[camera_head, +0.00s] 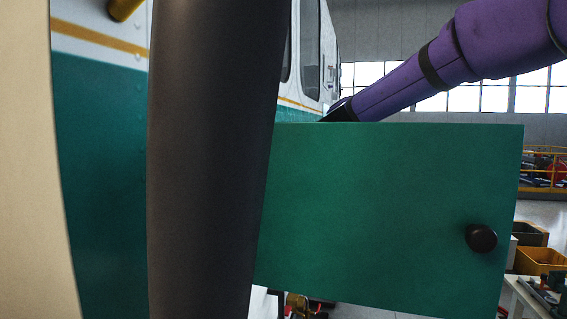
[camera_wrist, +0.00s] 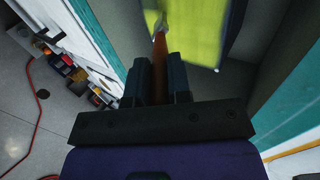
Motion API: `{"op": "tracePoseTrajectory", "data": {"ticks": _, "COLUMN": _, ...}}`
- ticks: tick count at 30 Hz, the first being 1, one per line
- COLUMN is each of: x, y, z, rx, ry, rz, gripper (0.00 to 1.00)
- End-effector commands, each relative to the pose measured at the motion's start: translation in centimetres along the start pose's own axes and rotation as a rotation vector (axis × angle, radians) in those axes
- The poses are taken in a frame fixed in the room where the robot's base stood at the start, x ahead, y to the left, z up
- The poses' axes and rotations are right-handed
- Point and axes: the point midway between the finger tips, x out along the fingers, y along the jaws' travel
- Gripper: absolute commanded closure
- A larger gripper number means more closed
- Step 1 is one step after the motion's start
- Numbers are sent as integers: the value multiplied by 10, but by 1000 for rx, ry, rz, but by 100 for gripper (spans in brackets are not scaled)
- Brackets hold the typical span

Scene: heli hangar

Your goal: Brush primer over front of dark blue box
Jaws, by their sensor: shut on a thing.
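In the wrist view, my gripper (camera_wrist: 160,82) is shut on the reddish-brown handle of a brush (camera_wrist: 160,62). The brush points away from me, and its pale head lies against or just in front of a yellow-green surface (camera_wrist: 198,38). A narrow dark bluish edge, likely the dark blue box (camera_wrist: 238,28), shows along the right of this yellow-green face. I cannot tell whether the bristles touch it. In the head view, the gripper, brush and box are hidden behind an open teal door panel.
The teal door panel (camera_head: 390,210) with a black knob (camera_head: 481,238) stands open before the helicopter side (camera_head: 100,150). In the wrist view, grey compartment walls (camera_wrist: 285,60) flank the yellow-green face. A red hose (camera_wrist: 40,115) lies on the floor at left.

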Motion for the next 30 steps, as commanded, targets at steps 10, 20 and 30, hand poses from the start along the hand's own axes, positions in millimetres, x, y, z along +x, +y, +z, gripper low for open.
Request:
{"op": "tracePoseTrajectory", "data": {"ticks": 10, "x": 0, "y": 0, "z": 14, "rx": -1, "ry": -1, "rz": 0, "gripper": 100}}
{"op": "tracePoseTrajectory", "data": {"ticks": 20, "x": 1, "y": 0, "z": 39, "rx": 0, "ry": 0, "rz": 1, "gripper": 100}}
{"op": "tracePoseTrajectory", "data": {"ticks": 30, "x": 0, "y": 0, "z": 52, "rx": -1, "ry": 0, "rz": 0, "gripper": 100}}
